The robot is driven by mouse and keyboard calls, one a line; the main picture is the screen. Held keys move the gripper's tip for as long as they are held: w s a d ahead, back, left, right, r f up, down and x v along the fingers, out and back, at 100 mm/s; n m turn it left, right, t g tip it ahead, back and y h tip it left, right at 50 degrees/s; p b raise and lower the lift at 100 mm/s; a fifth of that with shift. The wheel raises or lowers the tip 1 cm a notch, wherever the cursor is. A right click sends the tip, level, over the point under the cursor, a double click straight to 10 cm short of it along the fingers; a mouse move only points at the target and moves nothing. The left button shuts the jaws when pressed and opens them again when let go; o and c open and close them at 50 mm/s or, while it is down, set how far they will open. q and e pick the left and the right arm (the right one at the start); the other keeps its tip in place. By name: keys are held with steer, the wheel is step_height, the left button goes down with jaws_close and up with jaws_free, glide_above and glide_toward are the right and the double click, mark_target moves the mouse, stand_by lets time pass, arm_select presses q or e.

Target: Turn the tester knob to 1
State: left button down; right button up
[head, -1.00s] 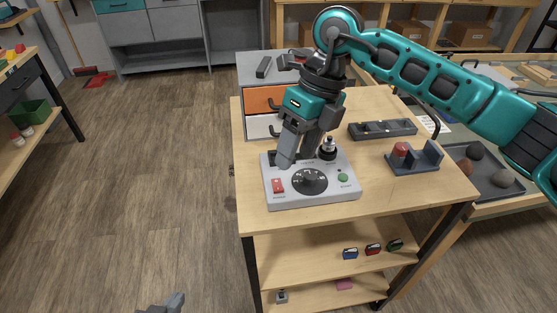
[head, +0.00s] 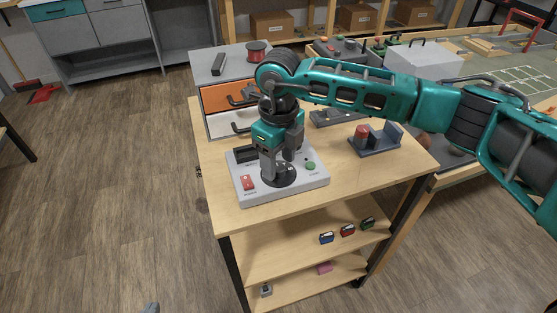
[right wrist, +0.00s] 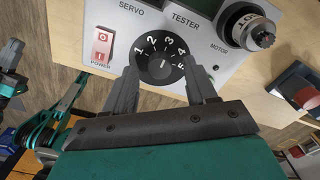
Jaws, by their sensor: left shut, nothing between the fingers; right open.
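The servo tester (head: 300,193) is a light grey box on the wooden bench. Its round black knob (right wrist: 155,73) has numbers 1 to 5 around it in the right wrist view. My right gripper (right wrist: 162,66) is open, with one finger on each side of the knob; contact is not clear. In the head view it comes down over the dial (head: 290,181) and partly hides it.
A dark holder with a red part (head: 375,146) stands to the right. The bench front is clear.

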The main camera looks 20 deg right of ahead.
steer(key=shift+f, duration=0.55)
jaws_close()
